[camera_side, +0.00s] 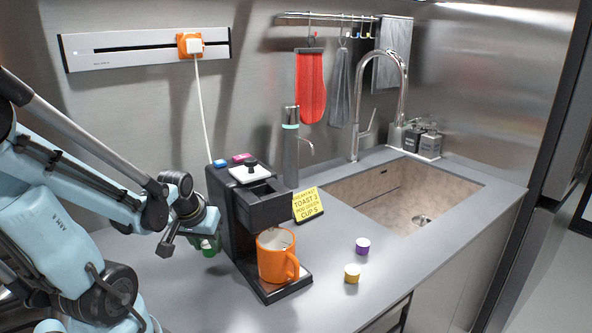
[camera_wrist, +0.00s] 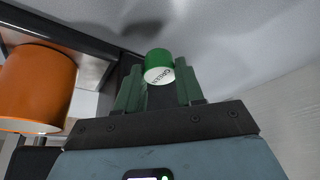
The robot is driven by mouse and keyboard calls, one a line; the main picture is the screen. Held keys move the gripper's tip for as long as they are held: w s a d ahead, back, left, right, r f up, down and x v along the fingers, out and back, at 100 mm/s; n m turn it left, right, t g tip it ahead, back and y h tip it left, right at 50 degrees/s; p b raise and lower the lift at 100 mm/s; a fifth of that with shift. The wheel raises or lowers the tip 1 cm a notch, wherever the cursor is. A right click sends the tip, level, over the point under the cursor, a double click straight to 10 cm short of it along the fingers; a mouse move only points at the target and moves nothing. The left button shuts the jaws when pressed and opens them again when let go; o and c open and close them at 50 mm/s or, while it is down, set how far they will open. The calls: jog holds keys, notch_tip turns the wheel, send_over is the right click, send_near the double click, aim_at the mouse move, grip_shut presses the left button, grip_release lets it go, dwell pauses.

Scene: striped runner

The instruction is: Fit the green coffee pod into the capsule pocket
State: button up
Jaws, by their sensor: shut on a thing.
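My gripper (camera_wrist: 158,90) is shut on the green coffee pod (camera_wrist: 158,66), which sits between the green fingertips in the wrist view, its pale lettered lid toward the camera. In the side view my gripper (camera_side: 208,243) is left of the black coffee machine (camera_side: 232,215), above the counter, and the pod is hard to tell apart from the green fingers. The machine has a white-topped lid (camera_side: 250,173) with a black knob. I cannot make out the capsule pocket clearly; a dark recess shows in front of the lid.
An orange mug (camera_side: 272,262) stands on the machine's base; it also shows in the wrist view (camera_wrist: 36,85). A purple pod (camera_side: 362,245) and a yellow pod (camera_side: 352,273) stand to the right. A yellow note (camera_side: 306,204) and the sink (camera_side: 400,200) are behind them.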

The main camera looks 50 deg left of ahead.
aim_at(205, 250)
jog(key=shift+f, duration=1.85)
jog(key=o, duration=1)
jog(key=shift+f, duration=0.1)
jog(key=shift+v, duration=5.95)
jog(key=shift+o, duration=0.7)
